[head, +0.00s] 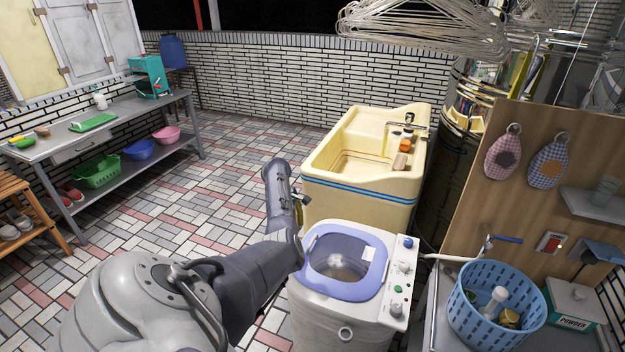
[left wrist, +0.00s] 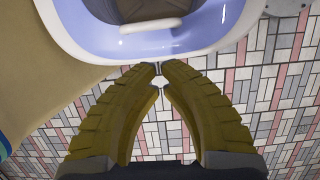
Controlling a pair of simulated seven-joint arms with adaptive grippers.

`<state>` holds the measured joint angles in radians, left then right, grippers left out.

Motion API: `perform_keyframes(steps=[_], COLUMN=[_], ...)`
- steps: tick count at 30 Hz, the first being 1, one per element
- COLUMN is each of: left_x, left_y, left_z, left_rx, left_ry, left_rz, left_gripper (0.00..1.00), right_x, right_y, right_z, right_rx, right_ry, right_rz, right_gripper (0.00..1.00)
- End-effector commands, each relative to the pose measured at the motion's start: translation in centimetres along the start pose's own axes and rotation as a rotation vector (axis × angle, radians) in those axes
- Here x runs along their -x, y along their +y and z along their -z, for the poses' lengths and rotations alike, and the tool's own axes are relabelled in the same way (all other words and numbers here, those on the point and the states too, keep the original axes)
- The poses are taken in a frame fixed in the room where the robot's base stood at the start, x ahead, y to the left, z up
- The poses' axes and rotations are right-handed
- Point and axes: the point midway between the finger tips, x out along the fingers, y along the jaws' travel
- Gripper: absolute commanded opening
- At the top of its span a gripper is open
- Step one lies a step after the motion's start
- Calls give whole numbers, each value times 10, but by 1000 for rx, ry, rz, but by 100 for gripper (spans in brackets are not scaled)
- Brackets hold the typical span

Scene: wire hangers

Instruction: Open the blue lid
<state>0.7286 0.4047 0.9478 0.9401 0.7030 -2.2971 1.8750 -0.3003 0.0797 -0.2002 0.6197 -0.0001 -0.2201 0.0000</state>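The blue lid (head: 312,282) lies flat on top of the white washing machine (head: 345,335). It looks like a blue frame around a round middle, through which a grey drum part shows. In the left wrist view the blue edge (left wrist: 100,42) fills the top. My left gripper (head: 301,203) is beside the machine's far-left side, next to the cream sink. In the left wrist view my left gripper (left wrist: 158,69) has yellow fingers with tips together, nothing visible between them, just short of the blue edge. My right gripper is in neither view.
The cream sink (head: 400,185) stands right behind the machine. The control panel (head: 401,275) has several knobs on the machine's right. A blue basket (head: 480,325) and a wooden board (head: 520,195) are further right. The tiled floor (head: 200,215) is open to the left.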

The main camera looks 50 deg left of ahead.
Motion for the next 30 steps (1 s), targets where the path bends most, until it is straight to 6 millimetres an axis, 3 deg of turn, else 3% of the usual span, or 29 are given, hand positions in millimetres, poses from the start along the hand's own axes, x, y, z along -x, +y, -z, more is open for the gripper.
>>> perform_keyframes(steps=[4, 8, 21, 30], left_x=[11, 5, -57, -81], left_y=[2, 1, 0, 1], left_z=[-3, -3, -5, -6], left_rx=[28, 34, 33, 32], left_ry=[-23, -25, -25, -24], left_rz=[3, 7, 8, 6], left_gripper=[0, 0, 0, 0], right_x=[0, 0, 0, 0], right_y=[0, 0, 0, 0], right_z=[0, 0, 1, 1], right_rx=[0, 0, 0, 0], right_ry=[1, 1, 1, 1], right_rz=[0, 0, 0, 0], right_gripper=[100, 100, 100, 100])
